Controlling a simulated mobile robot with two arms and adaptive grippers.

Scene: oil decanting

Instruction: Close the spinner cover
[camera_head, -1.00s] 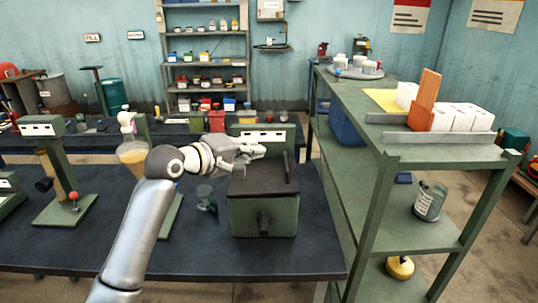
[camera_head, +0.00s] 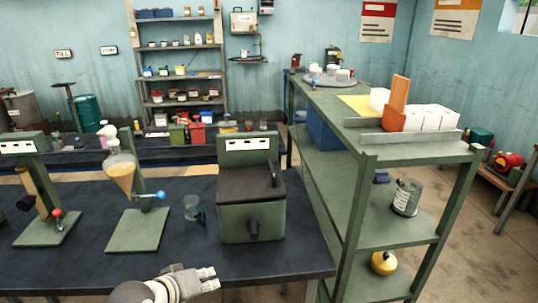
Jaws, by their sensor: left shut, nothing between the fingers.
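The spinner (camera_head: 252,220) is a green box on the dark table, with a panel standing at its back and a dark knob on its front. Its dark cover (camera_head: 245,183) lies over the top of the box, and I see no clear gap under it. A dark upright bar stands at its right side. My left gripper (camera_head: 212,279) is at the bottom of the view, in front of the spinner and apart from it. It is shut and empty. My right gripper is out of view.
A stand with a funnel-shaped flask (camera_head: 121,172) of amber liquid and a tipped glass beaker (camera_head: 194,209) are left of the spinner. A green shelf unit (camera_head: 345,180) stands close on the right. The table's front strip (camera_head: 100,275) is largely clear.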

